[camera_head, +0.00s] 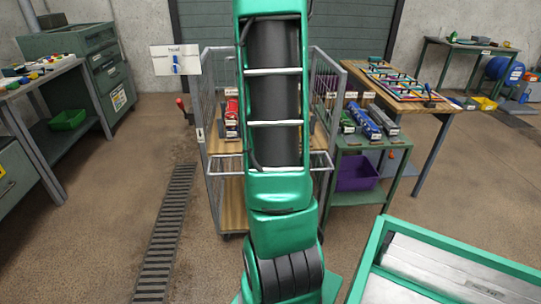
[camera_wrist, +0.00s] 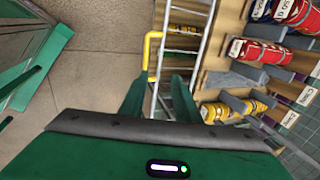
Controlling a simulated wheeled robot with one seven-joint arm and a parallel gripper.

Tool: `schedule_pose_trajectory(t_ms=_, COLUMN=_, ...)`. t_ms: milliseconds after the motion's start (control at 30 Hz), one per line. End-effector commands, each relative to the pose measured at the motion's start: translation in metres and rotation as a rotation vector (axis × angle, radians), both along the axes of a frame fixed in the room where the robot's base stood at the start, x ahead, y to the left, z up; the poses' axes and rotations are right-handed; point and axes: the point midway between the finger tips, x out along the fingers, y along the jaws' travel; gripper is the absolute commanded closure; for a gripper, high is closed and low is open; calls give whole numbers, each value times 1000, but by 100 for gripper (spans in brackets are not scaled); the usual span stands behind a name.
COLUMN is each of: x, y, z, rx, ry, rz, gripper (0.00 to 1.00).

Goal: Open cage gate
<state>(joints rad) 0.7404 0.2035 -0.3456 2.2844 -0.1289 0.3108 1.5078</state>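In the head view a grey wire cage (camera_head: 208,120) with wooden shelves stands behind my arm, which hides its middle. In the wrist view a yellow handle (camera_wrist: 148,52) sits on the side of a grey barred frame (camera_wrist: 188,50), which looks like the cage gate. My gripper (camera_wrist: 158,86) is open, its two dark green fingers apart. The lower end of the handle and part of the frame show between or just beyond the fingertips; I cannot tell whether they touch. My gripper is hidden in the head view.
Shelves with red rolls (camera_wrist: 262,52) and yellow rolls (camera_wrist: 240,108) lie right of the frame. A green cart with a purple bin (camera_head: 357,173) stands right of the cage. Open floor with a drain grate (camera_head: 166,225) lies to the left.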

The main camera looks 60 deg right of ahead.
Motion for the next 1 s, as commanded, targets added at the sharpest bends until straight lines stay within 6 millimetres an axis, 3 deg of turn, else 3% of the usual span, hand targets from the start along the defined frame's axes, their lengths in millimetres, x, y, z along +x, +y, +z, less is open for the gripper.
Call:
schedule_pose_trajectory(t_ms=100, x=-3, y=5, z=18, rx=-3, ry=-3, rz=1, gripper=71)
schedule_pose_trajectory(t_ms=300, x=-6, y=11, z=36, rx=-1, ry=-1, rz=2, gripper=71)
schedule_pose_trajectory(t_ms=667, x=-7, y=13, z=40, rx=0, ry=0, rz=2, gripper=71)
schedule_pose_trajectory(t_ms=700, x=-7, y=13, z=40, rx=0, ry=0, rz=2, gripper=73)
schedule_pose_trajectory(t_ms=767, x=-7, y=14, z=41, rx=0, ry=2, rz=7, gripper=88)
schedule_pose_trajectory(t_ms=800, x=-6, y=17, z=42, rx=0, ry=5, rz=21, gripper=97)
schedule_pose_trajectory(t_ms=833, x=-6, y=20, z=43, rx=0, ry=10, rz=37, gripper=100)
schedule_pose_trajectory(t_ms=933, x=-3, y=43, z=50, rx=-2, ry=44, rz=155, gripper=100)
schedule_pose_trajectory(t_ms=1000, x=-1, y=69, z=58, rx=-3, ry=83, rz=296, gripper=100)
